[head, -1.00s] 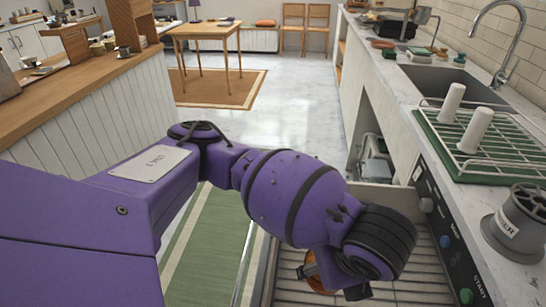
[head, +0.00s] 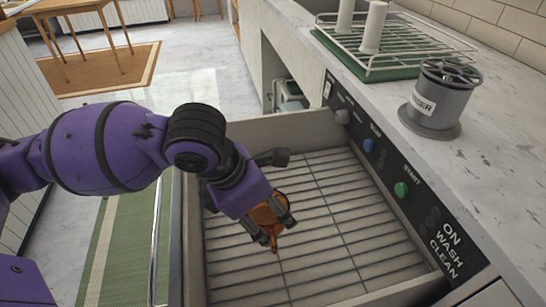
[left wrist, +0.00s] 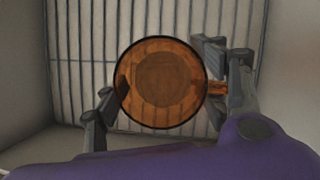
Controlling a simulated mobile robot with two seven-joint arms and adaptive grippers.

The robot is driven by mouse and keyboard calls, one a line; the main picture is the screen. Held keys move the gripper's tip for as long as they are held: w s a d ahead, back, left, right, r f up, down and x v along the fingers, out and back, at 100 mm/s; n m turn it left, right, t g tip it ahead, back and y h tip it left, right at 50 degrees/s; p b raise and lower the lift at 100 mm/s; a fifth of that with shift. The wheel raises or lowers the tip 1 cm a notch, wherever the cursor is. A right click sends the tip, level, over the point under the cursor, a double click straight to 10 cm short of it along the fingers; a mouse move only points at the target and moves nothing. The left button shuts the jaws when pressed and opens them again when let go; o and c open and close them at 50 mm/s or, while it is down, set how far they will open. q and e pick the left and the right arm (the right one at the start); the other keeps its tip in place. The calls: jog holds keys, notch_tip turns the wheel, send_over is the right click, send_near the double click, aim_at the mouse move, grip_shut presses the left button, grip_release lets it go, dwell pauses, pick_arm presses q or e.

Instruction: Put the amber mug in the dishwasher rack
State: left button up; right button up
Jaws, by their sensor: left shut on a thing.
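The amber mug (head: 268,214) is a see-through orange-brown mug, held in my left gripper (head: 275,229) over the open dishwasher rack (head: 330,195). The left wrist view shows the mug (left wrist: 162,82) from above, mouth toward the camera, with the fingers (left wrist: 165,95) on its two sides and the handle at the right. The rack's wire rows (left wrist: 95,50) lie behind it. I cannot tell whether the mug's base touches the wires. Part of the mug is hidden by the gripper in the head view. My right gripper is not in view.
The rack is otherwise empty, with pale drawer walls (head: 290,128) around it. A control panel (head: 400,190) with buttons runs along its right side. On the counter stand a grey rinser (head: 435,100) and a drying rack (head: 395,50) with white cups.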

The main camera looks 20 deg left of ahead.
aim_at(266, 223)
pick_arm(q)
notch_tip(266, 223, down, 5)
jog(key=shift+r+b, duration=0.2)
jog(key=shift+b, duration=0.45)
jog(key=shift+f, duration=0.6)
notch_tip(266, 223, down, 3)
jog(key=shift+r+b, duration=0.1)
jog(key=shift+b, duration=0.6)
jog(key=o, duration=1.3)
